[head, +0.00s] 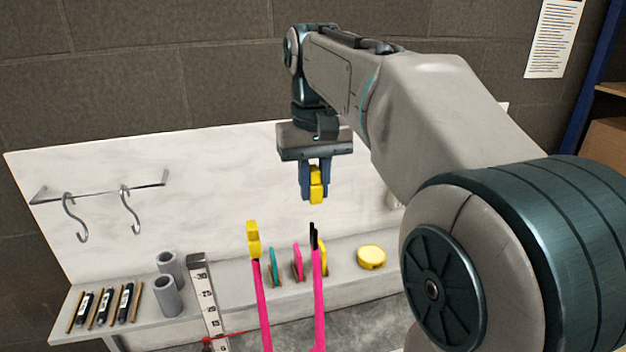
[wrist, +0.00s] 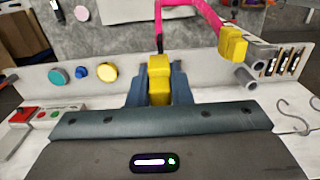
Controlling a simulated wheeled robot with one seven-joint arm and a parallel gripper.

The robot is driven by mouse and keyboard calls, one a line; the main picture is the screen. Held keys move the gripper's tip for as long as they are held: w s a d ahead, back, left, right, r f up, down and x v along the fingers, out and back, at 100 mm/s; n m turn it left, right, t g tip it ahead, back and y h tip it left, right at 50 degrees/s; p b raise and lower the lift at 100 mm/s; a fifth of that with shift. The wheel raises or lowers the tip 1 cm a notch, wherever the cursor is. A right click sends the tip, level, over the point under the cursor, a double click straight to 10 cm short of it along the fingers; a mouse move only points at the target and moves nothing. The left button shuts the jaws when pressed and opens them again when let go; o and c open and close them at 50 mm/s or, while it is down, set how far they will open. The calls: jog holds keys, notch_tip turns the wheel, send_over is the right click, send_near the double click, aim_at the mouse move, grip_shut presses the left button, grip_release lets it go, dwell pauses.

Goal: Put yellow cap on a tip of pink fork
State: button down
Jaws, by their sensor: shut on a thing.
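My gripper (head: 314,190) is shut on a yellow cap (head: 316,181), held in the air above the pink fork (head: 319,300). The fork's right tip (head: 314,236) is black and bare, and stands below the held cap in the head view, apart from it. The fork's left tip carries another yellow cap (head: 253,238). In the wrist view the held cap (wrist: 159,75) sits between the fingers and overlaps the end of one pink prong (wrist: 159,35), so that tip is hidden. The capped tip (wrist: 232,43) shows to the right there.
A pale shelf and back panel (head: 200,180) stand behind the fork. They hold hooks (head: 130,210), grey tubes (head: 168,297), dark markers (head: 104,304), a ruler-like strip (head: 206,300) and a round yellow piece (head: 371,256). The air around my gripper is clear.

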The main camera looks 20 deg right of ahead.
aim_at(314, 169)
jog(key=shift+f+b, duration=1.75)
jog(key=shift+f, duration=0.8)
jog(key=shift+f+b, duration=1.3)
jog(key=shift+f, duration=0.65)
jog(key=c, duration=1.2)
grip_release()
jog(key=shift+c, duration=0.2)
jog(key=shift+r, duration=0.1)
notch_tip(314, 169, up, 13)
jog(key=shift+r+p, duration=0.2)
jog(key=shift+p, duration=0.25)
jog(key=s+f+t, duration=0.1)
jog(key=s+f, duration=0.3)
jog(key=f, duration=0.5)
jog(key=s+f+t, duration=0.1)
jog(key=s+f, duration=0.4)
jog(key=f, duration=0.4)
jog(key=s+f+t, duration=0.1)
jog(key=s+f, duration=0.4)
jog(key=f, duration=0.4)
jog(key=shift+t, duration=0.4)
